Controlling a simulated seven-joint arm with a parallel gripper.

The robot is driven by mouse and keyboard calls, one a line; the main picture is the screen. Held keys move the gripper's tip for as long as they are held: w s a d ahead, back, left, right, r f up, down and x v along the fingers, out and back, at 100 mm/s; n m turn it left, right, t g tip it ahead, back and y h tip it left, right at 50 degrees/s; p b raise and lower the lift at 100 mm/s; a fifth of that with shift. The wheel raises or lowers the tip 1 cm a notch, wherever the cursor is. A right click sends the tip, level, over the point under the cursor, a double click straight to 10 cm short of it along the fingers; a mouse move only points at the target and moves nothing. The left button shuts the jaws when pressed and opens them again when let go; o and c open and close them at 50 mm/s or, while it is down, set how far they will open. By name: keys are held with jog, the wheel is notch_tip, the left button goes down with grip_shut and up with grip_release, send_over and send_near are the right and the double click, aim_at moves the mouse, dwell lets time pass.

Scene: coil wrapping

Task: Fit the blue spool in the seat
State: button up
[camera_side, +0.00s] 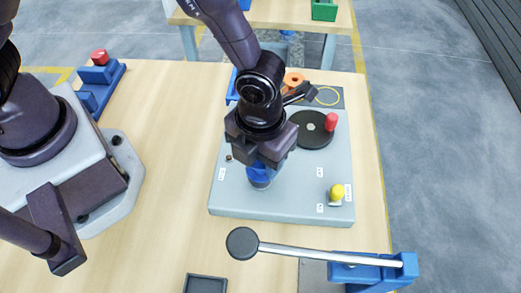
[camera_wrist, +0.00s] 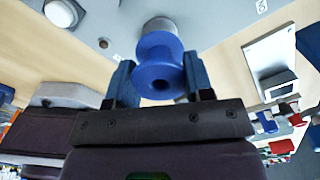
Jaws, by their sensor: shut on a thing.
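The blue spool (camera_side: 260,177) is low over the left part of the grey board (camera_side: 235,205), under my gripper (camera_side: 264,163). In the wrist view the blue spool (camera_wrist: 158,62) sits between the two blue fingers of my gripper (camera_wrist: 160,70), which is shut on it. Its flange and centre hole face the wrist camera. A pale grey round part (camera_wrist: 158,24), perhaps the seat, shows just beyond the spool and is partly hidden by it. I cannot tell whether the spool touches it.
The board carries a black disc (camera_side: 308,134) with a red knob (camera_side: 331,121), and a yellow knob (camera_side: 337,192). An orange spool (camera_side: 293,79) and a yellow ring (camera_side: 327,95) lie behind. A ball-ended lever (camera_side: 310,249) crosses in front, near a dark tray (camera_side: 205,284).

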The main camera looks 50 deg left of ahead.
aim_at(260, 167)
jog(key=shift+f, duration=1.55)
jog(key=o, duration=1)
notch_tip(260, 167, up, 13)
